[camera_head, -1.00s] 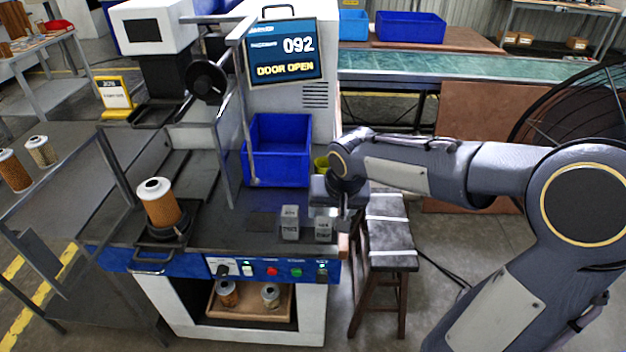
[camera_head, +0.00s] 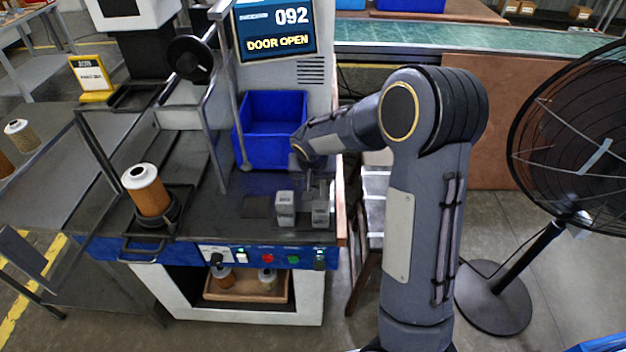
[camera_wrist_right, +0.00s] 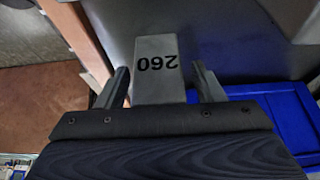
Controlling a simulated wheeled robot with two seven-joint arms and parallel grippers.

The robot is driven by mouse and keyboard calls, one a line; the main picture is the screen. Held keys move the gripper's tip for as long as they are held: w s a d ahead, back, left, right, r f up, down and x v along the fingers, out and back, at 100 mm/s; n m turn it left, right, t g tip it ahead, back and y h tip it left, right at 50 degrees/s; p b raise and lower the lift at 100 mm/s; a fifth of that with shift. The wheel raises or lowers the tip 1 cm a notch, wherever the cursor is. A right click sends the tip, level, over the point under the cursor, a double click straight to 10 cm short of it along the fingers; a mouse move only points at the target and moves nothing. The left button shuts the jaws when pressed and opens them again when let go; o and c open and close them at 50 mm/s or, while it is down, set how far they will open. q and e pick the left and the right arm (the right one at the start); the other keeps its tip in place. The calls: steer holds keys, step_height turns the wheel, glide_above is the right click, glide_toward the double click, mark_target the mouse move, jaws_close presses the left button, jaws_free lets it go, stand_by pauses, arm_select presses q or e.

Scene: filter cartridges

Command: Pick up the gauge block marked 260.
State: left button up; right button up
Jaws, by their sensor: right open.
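The gauge block marked 260 (camera_wrist_right: 158,68) is a grey block standing between the two fingers of my right gripper (camera_wrist_right: 162,85) in the right wrist view, its number upside down. The fingers are open, one on each side of the block, with a gap visible at least on the right. In the head view this looks like the right-hand grey block (camera_head: 320,213) on the bench top, with my right gripper (camera_head: 318,188) just behind and above it. A second grey block (camera_head: 285,208) stands to its left. My left gripper is out of view.
A blue bin (camera_head: 272,130) stands behind the blocks. An orange filter cartridge (camera_head: 147,190) stands in a holder at left. A display (camera_head: 275,30) reads 092, DOOR OPEN. A stool is right of the bench, and a fan (camera_head: 575,130) stands farther right.

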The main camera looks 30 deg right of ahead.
steer(key=c, duration=1.3)
